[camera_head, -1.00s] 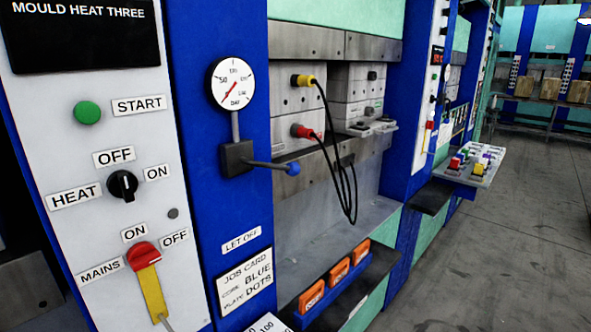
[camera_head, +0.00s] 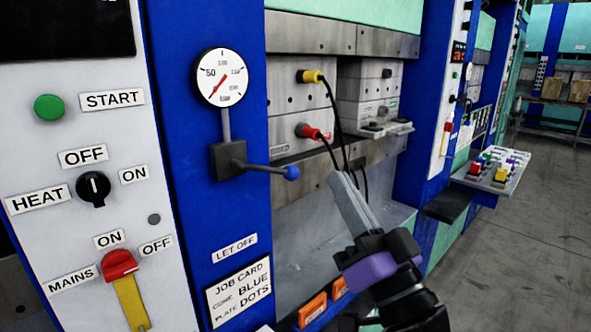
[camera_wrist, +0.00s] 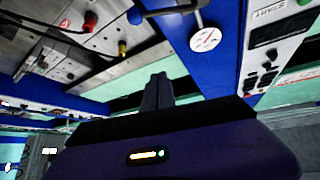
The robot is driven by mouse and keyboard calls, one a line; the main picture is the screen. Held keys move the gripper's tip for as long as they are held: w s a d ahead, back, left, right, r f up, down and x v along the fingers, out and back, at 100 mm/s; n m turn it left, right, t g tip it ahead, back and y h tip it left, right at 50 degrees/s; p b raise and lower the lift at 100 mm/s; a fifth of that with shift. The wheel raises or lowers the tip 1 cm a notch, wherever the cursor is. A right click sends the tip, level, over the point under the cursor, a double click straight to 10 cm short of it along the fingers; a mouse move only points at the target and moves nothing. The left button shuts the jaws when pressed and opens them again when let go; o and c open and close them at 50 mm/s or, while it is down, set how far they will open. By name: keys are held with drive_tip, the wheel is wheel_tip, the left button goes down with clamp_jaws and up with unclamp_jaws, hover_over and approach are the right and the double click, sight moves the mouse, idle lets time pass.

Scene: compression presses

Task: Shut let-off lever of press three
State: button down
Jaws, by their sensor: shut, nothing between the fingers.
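The let-off lever (camera_head: 268,169) is a dark rod with a blue ball end (camera_head: 291,172). It sticks out to the right, roughly level, from a dark valve block (camera_head: 228,160) below the round gauge (camera_head: 220,77). The "LET OFF" label (camera_head: 234,248) is below it on the blue column. My gripper (camera_head: 342,176) is shut and empty, with its fingers pointing up, to the right of the blue ball and apart from it in the picture. In the wrist view the shut fingers (camera_wrist: 158,84) show, with the blue ball (camera_wrist: 135,15) near the top and the gauge (camera_wrist: 206,39) to its right.
Yellow (camera_head: 312,76) and red (camera_head: 308,131) plugs with hanging black cables are behind my gripper. The panel at left has a heat knob (camera_head: 93,188) and a red mains switch (camera_head: 121,265). Orange boxes (camera_head: 312,309) sit low in front. Open floor lies to the right.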

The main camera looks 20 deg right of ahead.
sight(289, 172)
drive_tip(key=shift+w+a+f+n+g+y, duration=0.3)
drive_tip(key=shift+w+a+f+g+y, duration=0.45)
drive_tip(key=shift+y, duration=0.25)
drive_tip(key=shift+w+d, duration=0.1)
drive_tip(key=shift+w, duration=0.05)
drive_tip(key=d+r+p+x, duration=0.1)
drive_tip(key=p+x, duration=0.4)
drive_tip(key=x, duration=0.4)
drive_tip(key=shift+w+a+f, duration=0.25)
drive_tip(key=shift+a+f, duration=0.4)
drive_tip(key=shift+f, duration=0.3)
drive_tip(key=shift+w+a+f, duration=0.25)
drive_tip(key=shift+a+f, duration=0.45)
drive_tip(key=shift+f, duration=0.3)
drive_tip(key=shift+d+t, duration=0.1)
drive_tip(key=shift+t, duration=0.15)
